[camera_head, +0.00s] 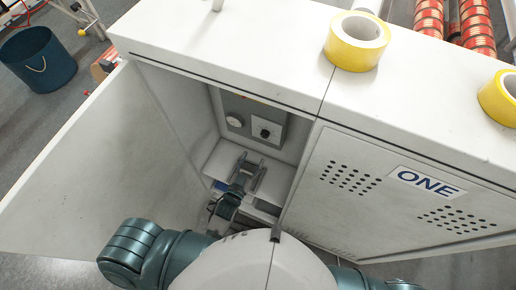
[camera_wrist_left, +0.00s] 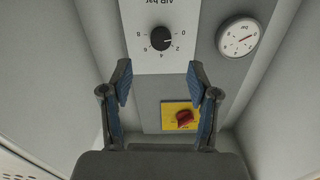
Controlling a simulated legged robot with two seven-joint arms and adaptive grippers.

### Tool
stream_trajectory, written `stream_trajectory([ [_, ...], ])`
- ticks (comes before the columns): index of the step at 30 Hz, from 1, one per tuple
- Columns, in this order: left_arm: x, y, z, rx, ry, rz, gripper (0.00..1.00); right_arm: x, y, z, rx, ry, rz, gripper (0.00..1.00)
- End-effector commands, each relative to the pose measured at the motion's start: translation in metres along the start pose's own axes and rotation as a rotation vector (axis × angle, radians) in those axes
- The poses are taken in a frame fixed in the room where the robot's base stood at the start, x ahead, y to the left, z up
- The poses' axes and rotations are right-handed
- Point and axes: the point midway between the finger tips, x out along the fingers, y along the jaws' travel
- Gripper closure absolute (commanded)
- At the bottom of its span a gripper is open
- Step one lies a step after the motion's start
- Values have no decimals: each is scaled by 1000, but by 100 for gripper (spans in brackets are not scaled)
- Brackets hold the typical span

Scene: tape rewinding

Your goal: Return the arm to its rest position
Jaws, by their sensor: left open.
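My left gripper (camera_head: 252,166) is inside the open cabinet (camera_head: 240,50), in front of the recessed control panel. It is open and empty; in the left wrist view its two blue-padded fingers (camera_wrist_left: 159,70) stand apart. Between and beyond them are a black dial knob (camera_wrist_left: 161,38) on a white plate and a red rotary knob (camera_wrist_left: 184,117) on a yellow plate. The fingers look apart from both knobs. The black knob also shows in the head view (camera_head: 265,131). My right gripper is not in view; only a bit of my right arm shows at the bottom.
The open door (camera_head: 95,165) stands left of my left arm. A round gauge (camera_wrist_left: 238,38) sits beside the black knob. The closed door marked ONE (camera_head: 400,195) is on the right. Yellow tape rolls (camera_head: 357,57) lie on the cabinet top. A bucket (camera_head: 38,72) stands far left.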

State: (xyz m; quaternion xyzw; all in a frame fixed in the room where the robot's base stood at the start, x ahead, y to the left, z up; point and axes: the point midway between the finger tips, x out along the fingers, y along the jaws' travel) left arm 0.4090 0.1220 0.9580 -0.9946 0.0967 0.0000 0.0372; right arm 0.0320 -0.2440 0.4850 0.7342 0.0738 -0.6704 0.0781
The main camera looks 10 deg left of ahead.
Motion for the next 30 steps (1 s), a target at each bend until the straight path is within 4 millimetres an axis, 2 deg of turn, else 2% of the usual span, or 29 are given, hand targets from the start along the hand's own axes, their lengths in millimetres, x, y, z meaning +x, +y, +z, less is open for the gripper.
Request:
stream_trajectory([
  [3, -14, 0, 1, 0, -2, 0, 40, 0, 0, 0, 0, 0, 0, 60],
  [6, -19, 0, 1, 1, -1, 0, 40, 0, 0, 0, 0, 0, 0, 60],
  [24, -20, 0, 3, 1, -4, 1, 40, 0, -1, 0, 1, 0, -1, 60],
  [26, -20, 1, 12, 0, -22, 4, 40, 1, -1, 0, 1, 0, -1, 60],
  [27, -21, 3, 24, -1, -45, 7, 40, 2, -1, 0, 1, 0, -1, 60],
  [29, -23, 6, 51, -4, -100, 16, 40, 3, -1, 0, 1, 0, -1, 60],
  [30, -26, 8, 76, -6, -150, 23, 40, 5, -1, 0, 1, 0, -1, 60],
])
